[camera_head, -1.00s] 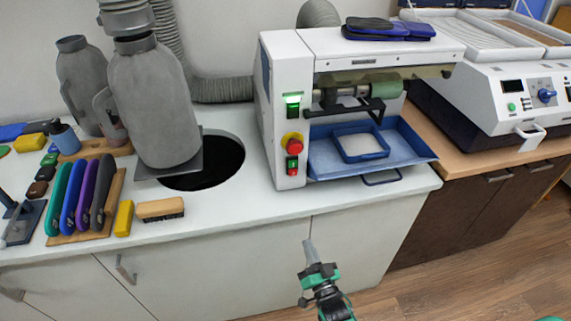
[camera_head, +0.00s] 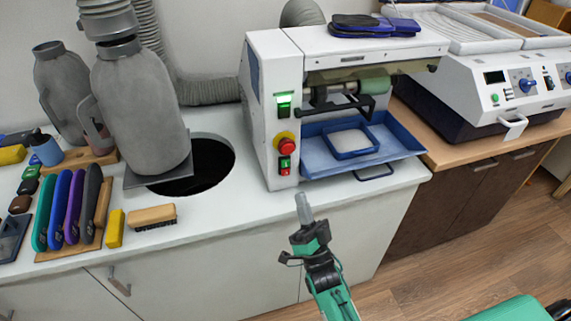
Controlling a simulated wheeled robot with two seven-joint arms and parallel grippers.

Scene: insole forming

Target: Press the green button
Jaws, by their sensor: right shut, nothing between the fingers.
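A white machine (camera_head: 262,150) with a roller stands on the counter. On its front panel, a small green button (camera_head: 285,162) sits just above a small red button (camera_head: 285,171), below a red knob on a yellow base (camera_head: 286,146). A lit green switch (camera_head: 283,103) is higher up. Another green button (camera_head: 495,98) is on the white machine at the right. My right gripper (camera_head: 303,203) is shut and empty, pointing up. In the picture it is below and slightly right of the panel, apart from the buttons. My left gripper is out of view.
A blue tray (camera_head: 408,139) juts out under the roller, right of the panel. Left on the counter (camera_head: 228,213) are a round hole, a grey canister (camera_head: 140,105), a brush (camera_head: 152,216) and several coloured tools. The counter just left of the panel is bare.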

